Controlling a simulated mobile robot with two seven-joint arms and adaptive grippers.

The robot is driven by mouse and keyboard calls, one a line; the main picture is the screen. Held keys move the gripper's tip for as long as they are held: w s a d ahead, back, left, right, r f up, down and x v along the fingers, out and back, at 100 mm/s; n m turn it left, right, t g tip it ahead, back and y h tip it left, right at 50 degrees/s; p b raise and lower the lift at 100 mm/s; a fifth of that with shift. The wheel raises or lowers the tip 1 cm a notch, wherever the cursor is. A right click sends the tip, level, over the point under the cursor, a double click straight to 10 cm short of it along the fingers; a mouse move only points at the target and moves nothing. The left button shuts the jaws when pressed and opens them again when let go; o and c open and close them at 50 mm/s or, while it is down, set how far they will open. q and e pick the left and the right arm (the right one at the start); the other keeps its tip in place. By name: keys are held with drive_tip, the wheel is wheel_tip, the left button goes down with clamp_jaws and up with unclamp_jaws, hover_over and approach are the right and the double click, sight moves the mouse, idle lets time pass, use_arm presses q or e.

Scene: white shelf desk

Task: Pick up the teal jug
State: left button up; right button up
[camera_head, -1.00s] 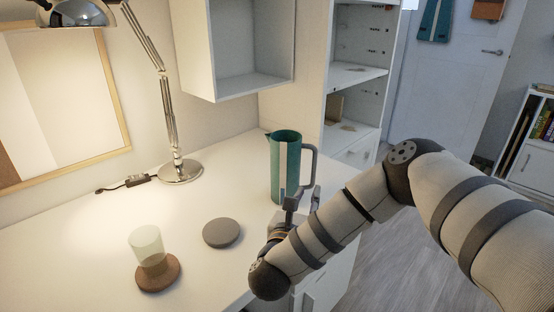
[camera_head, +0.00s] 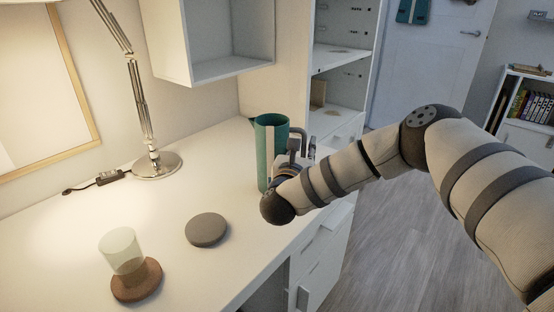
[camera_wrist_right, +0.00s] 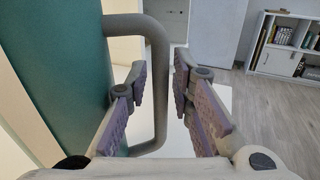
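The teal jug (camera_head: 265,150) stands upright on the white desk near its right edge, with its grey handle facing right. In the right wrist view the jug's teal side (camera_wrist_right: 55,75) fills the left, and the grey handle (camera_wrist_right: 158,85) runs down between my fingers. My right gripper (camera_head: 301,147) is at the handle. Its fingers (camera_wrist_right: 160,82) are open on either side of the handle, with a gap visible, mostly on the right. The arm and wrist cover the jug's lower right side in the head view. My left gripper is not in view.
A pale glass (camera_head: 121,250) is by a brown coaster (camera_head: 137,281) at the front left, with a grey disc (camera_head: 206,229) between it and the jug. A lamp base (camera_head: 158,165) stands behind. A wall cubby (camera_head: 222,68) hangs above the desk; shelves (camera_head: 338,122) rise beyond the jug.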

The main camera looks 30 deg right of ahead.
clamp_jaws()
drive_tip(key=shift+r, duration=0.15)
